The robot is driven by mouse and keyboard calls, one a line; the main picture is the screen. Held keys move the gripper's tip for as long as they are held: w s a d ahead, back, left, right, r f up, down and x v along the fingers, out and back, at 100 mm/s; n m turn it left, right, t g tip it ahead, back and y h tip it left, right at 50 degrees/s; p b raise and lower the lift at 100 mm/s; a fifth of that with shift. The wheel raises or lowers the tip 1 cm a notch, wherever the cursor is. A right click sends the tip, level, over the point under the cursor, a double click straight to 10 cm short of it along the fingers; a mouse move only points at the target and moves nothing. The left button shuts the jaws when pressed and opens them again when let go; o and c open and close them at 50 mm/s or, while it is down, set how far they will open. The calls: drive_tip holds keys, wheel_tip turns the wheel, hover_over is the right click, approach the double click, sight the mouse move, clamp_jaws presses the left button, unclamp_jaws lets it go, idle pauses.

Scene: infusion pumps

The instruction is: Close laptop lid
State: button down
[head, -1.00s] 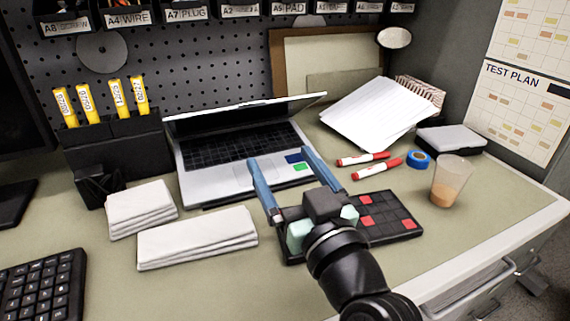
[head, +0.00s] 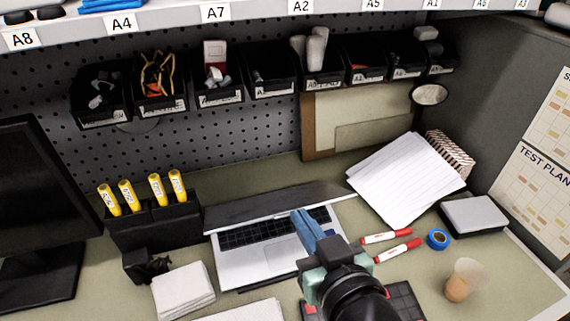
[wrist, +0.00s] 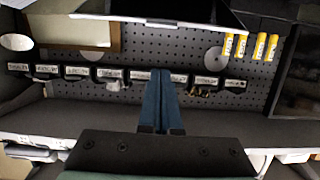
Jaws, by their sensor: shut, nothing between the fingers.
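The silver laptop (head: 250,264) stands on the desk in the head view, with its black keyboard partly showing. Its dark grey lid (head: 265,205) is tilted forward over the rear of the keyboard, partly lowered, with a pale front edge. My gripper (head: 304,213) is shut and empty, its blue fingers together. In the head view the fingertips overlap the lid's front edge; I cannot tell whether they touch it. The wrist view shows the shut fingers (wrist: 160,72) below a dark panel with a pale edge, likely the lid.
Folded white cloths (head: 183,290) lie at the front left, and a black holder with yellow tubes (head: 160,225) stands left of the laptop. Papers (head: 405,180), red markers (head: 398,250), blue tape (head: 438,239) and a cup (head: 463,280) are to the right. Bins (head: 270,72) hang behind.

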drive_tip(key=shift+w+r, duration=0.1)
drive_tip(key=shift+r, duration=0.25)
drive_tip(key=p, duration=0.2)
hover_over(287, 206)
drive_tip(key=s, duration=0.3)
drive_tip(key=f, duration=0.2)
drive_tip(key=shift+a+f, duration=0.3)
drive_tip(key=f, duration=0.1)
drive_tip(key=s+f, duration=0.1)
drive_tip(key=shift+s+d+f, duration=0.2)
drive_tip(key=shift+d+f, duration=0.05)
drive_tip(key=shift+f, duration=0.15)
drive_tip(key=shift+s+d+f, duration=0.15)
drive_tip(key=shift+s+f, duration=0.1)
drive_tip(key=shift+f, duration=0.15)
drive_tip(key=shift+f, duration=0.1)
